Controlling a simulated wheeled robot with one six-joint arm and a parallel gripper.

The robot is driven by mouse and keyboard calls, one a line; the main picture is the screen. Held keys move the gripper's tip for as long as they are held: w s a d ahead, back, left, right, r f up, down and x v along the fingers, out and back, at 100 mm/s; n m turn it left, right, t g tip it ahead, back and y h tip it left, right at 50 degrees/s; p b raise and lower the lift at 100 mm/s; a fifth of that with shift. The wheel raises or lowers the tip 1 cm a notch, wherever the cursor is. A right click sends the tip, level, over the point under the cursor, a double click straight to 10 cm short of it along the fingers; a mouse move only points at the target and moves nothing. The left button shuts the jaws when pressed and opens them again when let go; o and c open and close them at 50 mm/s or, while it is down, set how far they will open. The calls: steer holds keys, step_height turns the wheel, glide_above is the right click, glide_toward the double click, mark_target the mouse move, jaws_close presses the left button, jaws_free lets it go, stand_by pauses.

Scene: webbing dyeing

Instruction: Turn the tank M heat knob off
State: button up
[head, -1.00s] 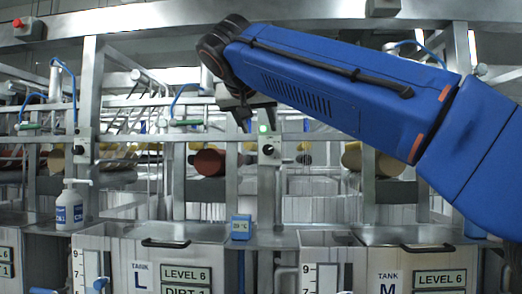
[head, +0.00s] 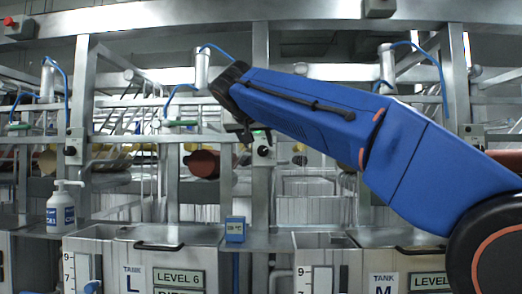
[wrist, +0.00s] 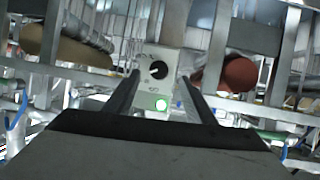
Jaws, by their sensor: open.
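In the wrist view my gripper (wrist: 159,76) is open, one finger on each side of the knob. I cannot tell whether the fingers touch it.
Similar boxes are on posts at left (head: 73,145) and right (head: 474,135). Tank L (head: 134,280) stands below left. Brown rollers (head: 203,163) and metal rails lie behind.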

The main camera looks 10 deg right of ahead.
mark_target(262, 150)
steer(key=shift+x, duration=3)
steer(key=c, duration=1)
